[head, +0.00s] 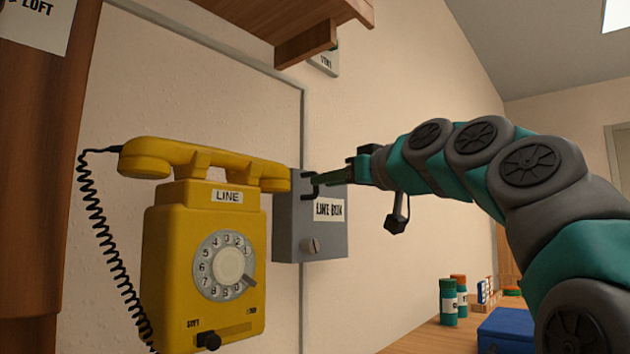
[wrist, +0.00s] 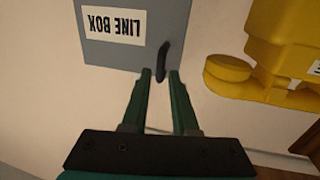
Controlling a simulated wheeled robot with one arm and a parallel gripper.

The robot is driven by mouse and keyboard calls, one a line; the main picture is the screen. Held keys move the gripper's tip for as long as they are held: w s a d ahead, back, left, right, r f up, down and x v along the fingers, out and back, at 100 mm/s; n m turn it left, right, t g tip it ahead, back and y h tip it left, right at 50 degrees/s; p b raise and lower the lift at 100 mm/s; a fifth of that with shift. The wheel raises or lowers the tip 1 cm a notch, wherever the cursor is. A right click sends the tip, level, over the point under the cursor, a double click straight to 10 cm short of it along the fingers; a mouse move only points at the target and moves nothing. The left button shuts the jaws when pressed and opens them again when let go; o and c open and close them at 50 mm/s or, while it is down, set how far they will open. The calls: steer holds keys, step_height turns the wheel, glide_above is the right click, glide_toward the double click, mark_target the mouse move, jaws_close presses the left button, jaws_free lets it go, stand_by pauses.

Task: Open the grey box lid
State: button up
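The grey box (head: 322,240), labelled "LINE BOX", is mounted on the wall just right of the yellow phone in the head view. It also shows in the wrist view (wrist: 169,14), upside down. Its lid looks shut. A dark handle (wrist: 164,60) sticks out from the box near the edge closest to the phone. My gripper (wrist: 160,75) is open, with its two green fingertips on either side of the handle's end; I cannot tell if they touch it. In the head view my gripper (head: 313,182) reaches the upper part of the box front from the right.
The yellow dial phone (head: 175,255) hangs close to the left of the box, its handset (head: 205,156) near the box. A wooden shelf (head: 285,15) is above. Bottles (head: 448,302) and a blue case (head: 507,328) stand on the counter at lower right.

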steer(key=x, duration=0.4)
steer(key=shift+p, duration=0.35)
steer(key=shift+c, duration=0.4)
jaws_close()
stand_by(0.6)
